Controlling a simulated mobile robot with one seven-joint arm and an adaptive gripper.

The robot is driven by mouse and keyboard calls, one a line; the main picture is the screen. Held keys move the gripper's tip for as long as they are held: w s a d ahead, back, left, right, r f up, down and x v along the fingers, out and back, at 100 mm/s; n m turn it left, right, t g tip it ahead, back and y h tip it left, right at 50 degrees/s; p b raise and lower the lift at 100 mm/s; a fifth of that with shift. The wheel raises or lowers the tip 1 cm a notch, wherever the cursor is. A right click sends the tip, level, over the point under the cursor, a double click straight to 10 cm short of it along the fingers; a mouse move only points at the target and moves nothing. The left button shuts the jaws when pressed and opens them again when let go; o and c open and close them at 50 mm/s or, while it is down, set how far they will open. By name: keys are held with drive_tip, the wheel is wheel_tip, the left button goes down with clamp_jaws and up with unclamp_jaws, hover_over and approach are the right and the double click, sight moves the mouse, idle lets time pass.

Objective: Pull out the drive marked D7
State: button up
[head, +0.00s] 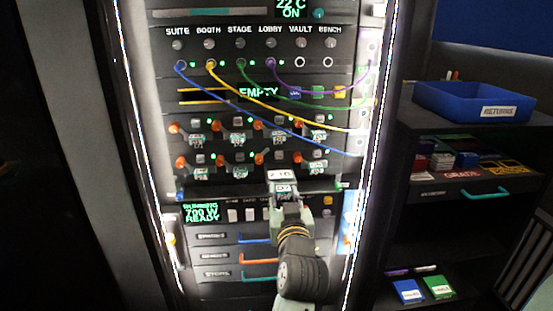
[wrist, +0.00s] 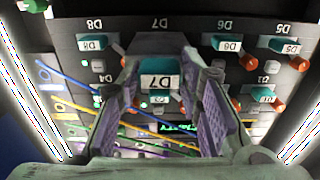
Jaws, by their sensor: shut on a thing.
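The drive marked D7 (head: 283,188) is a small block with a white label. In the wrist view the D7 drive (wrist: 158,81) shows a teal front with its label between my two fingers. My gripper (wrist: 161,70) is shut on it, one finger at each side. In the head view my gripper (head: 288,205) comes from below and holds the drive in front of the rack. The drive looks nearer to me than the other drives of its row. Whether its back end is clear of the slot is hidden.
Other drives stay seated beside it, among them D8 (wrist: 96,43) and D6 (wrist: 227,44), with orange knobs close by. A blue tray (head: 470,100) stands on the shelf unit at the right.

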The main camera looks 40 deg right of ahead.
drive_tip(key=shift+v, duration=2.65)
drive_tip(key=shift+s, duration=0.15)
